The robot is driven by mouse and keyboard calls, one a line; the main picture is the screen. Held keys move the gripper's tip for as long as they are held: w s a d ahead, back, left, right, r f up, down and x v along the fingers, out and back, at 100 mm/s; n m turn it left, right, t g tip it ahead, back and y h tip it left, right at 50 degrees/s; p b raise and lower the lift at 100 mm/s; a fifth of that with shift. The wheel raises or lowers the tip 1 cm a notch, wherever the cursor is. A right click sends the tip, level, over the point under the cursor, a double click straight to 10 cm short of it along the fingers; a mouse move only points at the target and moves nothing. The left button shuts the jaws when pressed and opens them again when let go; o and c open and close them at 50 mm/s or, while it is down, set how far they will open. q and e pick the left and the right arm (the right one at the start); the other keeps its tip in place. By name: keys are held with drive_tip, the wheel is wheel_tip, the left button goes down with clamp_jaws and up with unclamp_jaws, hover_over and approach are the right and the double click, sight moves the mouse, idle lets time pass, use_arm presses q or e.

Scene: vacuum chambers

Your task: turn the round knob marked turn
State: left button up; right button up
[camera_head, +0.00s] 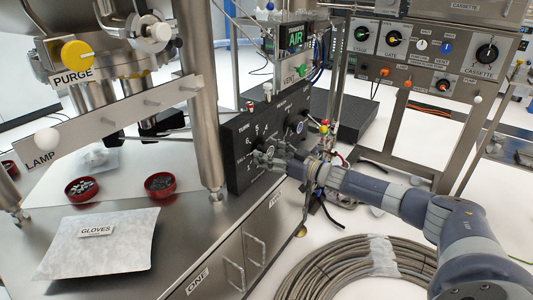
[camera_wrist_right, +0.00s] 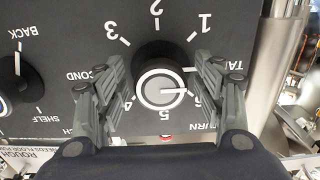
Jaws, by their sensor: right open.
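The round knob (camera_wrist_right: 160,88), black with a pale face, sits on the black panel, with numbers around it and lettering ending in "URN" beside it in the right wrist view. My right gripper (camera_wrist_right: 161,78) is open, with one finger on each side of the knob; I cannot tell if either finger touches it. In the head view my right gripper (camera_head: 266,158) is at the front of the black panel (camera_head: 240,172) and hides the knob. My left gripper is not in view.
Another knob (camera_wrist_right: 12,84) is beside the round knob in the right wrist view. The steel bench (camera_head: 180,235) holds two red bowls (camera_head: 160,194) and a gloves packet (camera_head: 97,250). A steel post (camera_head: 203,110) stands beside the panel. A coiled hose (camera_head: 320,275) lies on the floor.

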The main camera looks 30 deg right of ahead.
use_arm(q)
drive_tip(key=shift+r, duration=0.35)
use_arm(e)
drive_tip(key=shift+w+a, duration=0.15)
drive_tip(key=shift+w, duration=0.25)
drive_tip(key=c, duration=1)
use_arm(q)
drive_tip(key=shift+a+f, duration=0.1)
use_arm(e)
drive_tip(key=shift+c, duration=0.2)
drive_tip(key=shift+n, duration=0.4)
